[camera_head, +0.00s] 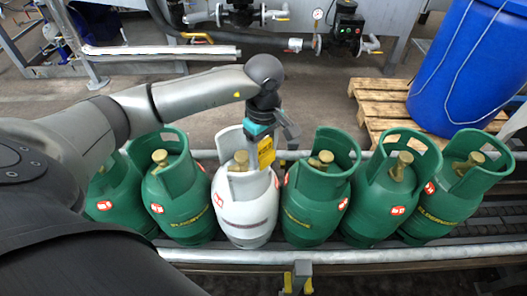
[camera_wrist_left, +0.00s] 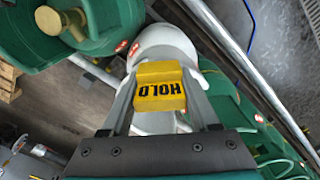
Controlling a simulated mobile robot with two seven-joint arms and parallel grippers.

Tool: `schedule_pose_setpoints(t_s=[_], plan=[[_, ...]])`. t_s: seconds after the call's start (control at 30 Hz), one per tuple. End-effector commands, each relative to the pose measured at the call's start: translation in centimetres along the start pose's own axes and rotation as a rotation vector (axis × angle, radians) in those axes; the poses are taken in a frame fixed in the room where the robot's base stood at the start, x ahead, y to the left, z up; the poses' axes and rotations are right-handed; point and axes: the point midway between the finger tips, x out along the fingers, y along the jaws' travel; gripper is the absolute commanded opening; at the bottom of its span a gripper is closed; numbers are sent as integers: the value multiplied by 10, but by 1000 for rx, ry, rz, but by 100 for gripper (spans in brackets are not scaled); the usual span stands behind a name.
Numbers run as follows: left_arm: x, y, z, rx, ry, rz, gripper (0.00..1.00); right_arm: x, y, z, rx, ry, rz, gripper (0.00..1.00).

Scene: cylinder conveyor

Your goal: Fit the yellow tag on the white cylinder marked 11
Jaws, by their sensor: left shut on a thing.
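The white cylinder (camera_head: 246,212) stands upright in a row of green cylinders. It has a brass valve (camera_head: 239,160) and a white collar; no number is legible on it. My left gripper (camera_head: 264,143) is at the right side of this collar, shut on the yellow tag (camera_head: 266,153). In the left wrist view the yellow tag (camera_wrist_left: 160,90), with the word HOLD, sits between the two fingers, in front of the white cylinder (camera_wrist_left: 165,42). I cannot tell whether the tag touches the collar. My right gripper is not in view.
Green cylinders stand close on both sides, one to the left (camera_head: 178,205) and one to the right (camera_head: 312,212). Metal rails (camera_head: 330,257) run along the row. Behind it are a wooden pallet (camera_head: 378,105), a blue barrel (camera_head: 465,75) and pipes with a gauge.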

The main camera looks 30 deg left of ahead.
Motion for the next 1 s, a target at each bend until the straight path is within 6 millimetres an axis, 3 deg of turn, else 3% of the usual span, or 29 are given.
schedule_pose_setpoints(t_s=[1.0], plan=[[6, 0, -1, 0, 1, 1, 8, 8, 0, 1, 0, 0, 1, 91]])
